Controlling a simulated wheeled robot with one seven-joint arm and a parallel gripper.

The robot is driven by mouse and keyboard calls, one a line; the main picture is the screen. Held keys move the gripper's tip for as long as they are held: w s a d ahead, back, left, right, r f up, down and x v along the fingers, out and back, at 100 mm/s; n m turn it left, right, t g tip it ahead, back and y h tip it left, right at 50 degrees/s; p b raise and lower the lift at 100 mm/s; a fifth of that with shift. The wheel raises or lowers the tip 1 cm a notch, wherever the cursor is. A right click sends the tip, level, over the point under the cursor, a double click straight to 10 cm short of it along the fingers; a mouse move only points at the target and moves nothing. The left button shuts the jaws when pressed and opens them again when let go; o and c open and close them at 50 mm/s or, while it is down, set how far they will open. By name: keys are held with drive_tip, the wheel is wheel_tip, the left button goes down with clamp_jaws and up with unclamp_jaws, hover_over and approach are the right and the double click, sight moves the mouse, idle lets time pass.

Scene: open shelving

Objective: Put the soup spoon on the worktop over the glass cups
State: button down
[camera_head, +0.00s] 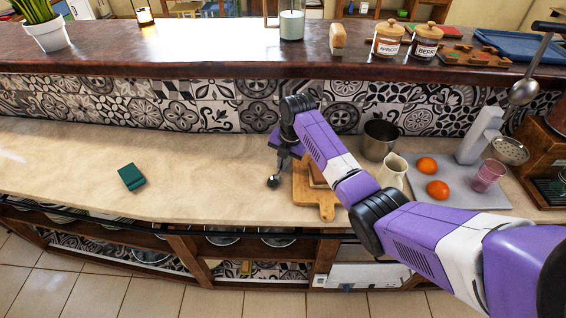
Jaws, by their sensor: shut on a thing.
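My gripper (279,163) is above the worktop (215,165), near its middle and left of the wooden boards. It is shut on a thin dark utensil, which hangs down and ends in a small round dark bowl (272,182). This looks like the soup spoon, though its handle is mostly hidden by the gripper. The bowl is close over the worktop; I cannot tell if it touches. Round, glassy vessels (278,238) show on the shelf below the worktop, under the gripper's area. They may be the glass cups, but they are partly hidden by the worktop edge.
A green sponge (131,177) lies on the worktop at left. Cutting boards (325,201), a metal pot (380,138), a cream jug (393,170) and a grey board (462,190) with oranges and a pink glass are at right. The worktop between sponge and gripper is clear.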

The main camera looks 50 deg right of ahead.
drive_tip(key=shift+f, duration=0.1)
drive_tip(key=c, duration=1.6)
unclamp_jaws()
drive_tip(key=b+v, duration=0.1)
drive_tip(key=v, duration=1.1)
